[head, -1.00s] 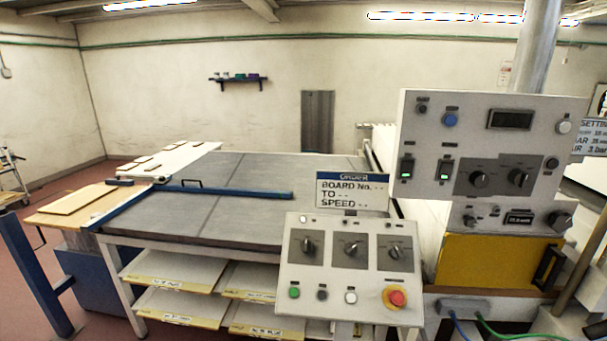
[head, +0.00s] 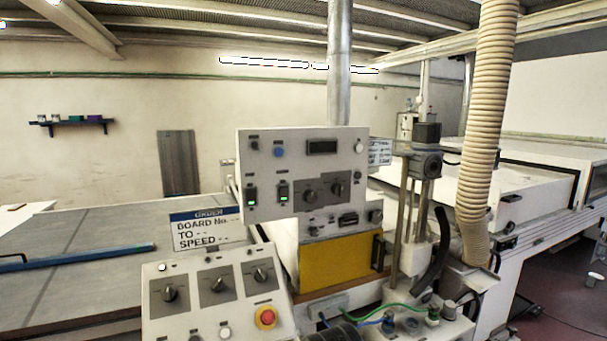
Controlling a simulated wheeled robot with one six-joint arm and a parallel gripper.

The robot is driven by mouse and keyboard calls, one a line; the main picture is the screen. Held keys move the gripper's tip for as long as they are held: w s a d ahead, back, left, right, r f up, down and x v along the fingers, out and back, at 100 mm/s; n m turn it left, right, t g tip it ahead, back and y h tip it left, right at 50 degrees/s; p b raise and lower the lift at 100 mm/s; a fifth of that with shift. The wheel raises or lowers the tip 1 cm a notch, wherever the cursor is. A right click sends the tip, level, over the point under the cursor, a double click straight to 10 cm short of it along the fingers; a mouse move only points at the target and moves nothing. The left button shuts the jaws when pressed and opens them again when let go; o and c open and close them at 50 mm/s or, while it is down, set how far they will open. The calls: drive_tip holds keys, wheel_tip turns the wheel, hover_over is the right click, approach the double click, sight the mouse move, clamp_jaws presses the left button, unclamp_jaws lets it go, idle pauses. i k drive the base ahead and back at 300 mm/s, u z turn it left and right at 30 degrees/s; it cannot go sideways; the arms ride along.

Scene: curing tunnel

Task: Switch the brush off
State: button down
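The upright white control panel (head: 302,150) stands at the centre. A lower sloped console (head: 205,300) has three rotary knobs and a red mushroom button (head: 266,317) on yellow. My gripper is not in view.
An order sign (head: 207,230) stands behind the console. A yellow box (head: 335,262) sits under the upright panel. A ribbed hose (head: 487,130) and a post with tubes stand at right. A dark rounded shape (head: 345,334) shows at the bottom edge; I cannot tell what it is.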

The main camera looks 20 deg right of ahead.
sight(252, 195)
drive_tip(key=k, duration=1.25)
drive_tip(key=u, duration=0.9)
drive_tip(key=i, duration=1.55)
drive_tip(key=z, duration=0.65)
